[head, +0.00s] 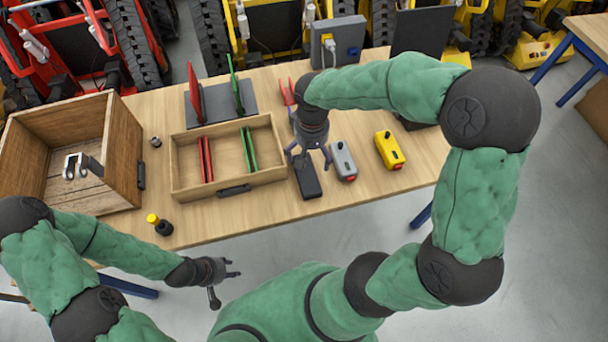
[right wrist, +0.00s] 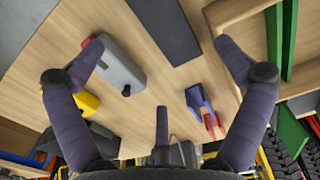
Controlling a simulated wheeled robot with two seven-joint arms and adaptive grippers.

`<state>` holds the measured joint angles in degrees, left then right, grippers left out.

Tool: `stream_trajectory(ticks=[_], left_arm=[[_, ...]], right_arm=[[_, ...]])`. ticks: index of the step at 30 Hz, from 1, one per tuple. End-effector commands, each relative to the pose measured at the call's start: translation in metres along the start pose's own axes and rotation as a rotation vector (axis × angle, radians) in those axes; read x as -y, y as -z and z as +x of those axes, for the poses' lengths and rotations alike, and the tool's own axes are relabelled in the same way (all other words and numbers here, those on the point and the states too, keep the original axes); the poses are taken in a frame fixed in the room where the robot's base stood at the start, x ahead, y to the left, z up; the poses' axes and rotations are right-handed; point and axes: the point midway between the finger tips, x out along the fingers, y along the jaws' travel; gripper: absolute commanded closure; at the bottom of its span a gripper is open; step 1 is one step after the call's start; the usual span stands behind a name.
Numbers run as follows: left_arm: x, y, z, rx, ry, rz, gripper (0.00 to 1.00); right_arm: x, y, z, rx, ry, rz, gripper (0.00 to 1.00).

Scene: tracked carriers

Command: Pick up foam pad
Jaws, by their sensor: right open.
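The foam pad appears to be the dark, flat rectangular piece (head: 308,181) lying on the wooden table, right of the wooden tray. It also shows at the top of the right wrist view (right wrist: 165,28). My right gripper (head: 308,156) is over the table at the pad's far end, fingers spread and nothing between them. Its fingers hide part of that end in the head view. In the right wrist view its fingertips (right wrist: 158,46) stand wide on either side of the pad. My left gripper (head: 231,273) is off the table's front edge, fingers apart and empty.
A grey box (head: 343,160) and a yellow box (head: 389,150) stand right of the pad. The tray (head: 228,186) holds red and green plates. A wooden crate (head: 120,150) stands at left. A blue piece (right wrist: 196,97) lies near the right gripper. Free table lies at front right.

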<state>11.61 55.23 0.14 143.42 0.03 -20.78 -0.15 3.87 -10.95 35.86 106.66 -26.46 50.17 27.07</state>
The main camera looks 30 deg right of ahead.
Motion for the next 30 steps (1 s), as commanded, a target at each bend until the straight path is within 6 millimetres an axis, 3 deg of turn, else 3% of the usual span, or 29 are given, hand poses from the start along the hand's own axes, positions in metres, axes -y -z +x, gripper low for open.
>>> stream_trajectory(ticks=[12,19,30], left_arm=[[0.007,0.001,0.019,0.0,0.0,0.0,0.6],[0.009,0.001,0.025,0.0,0.0,0.0,0.6],[0.017,0.002,0.048,0.0,0.0,0.0,0.6]], right_arm=[[-0.001,0.0,0.052,0.002,0.0,0.0,0.0],[-0.001,0.002,0.065,0.0,0.0,0.0,0.0],[-0.003,0.007,0.108,0.0,0.0,0.001,0.0]])
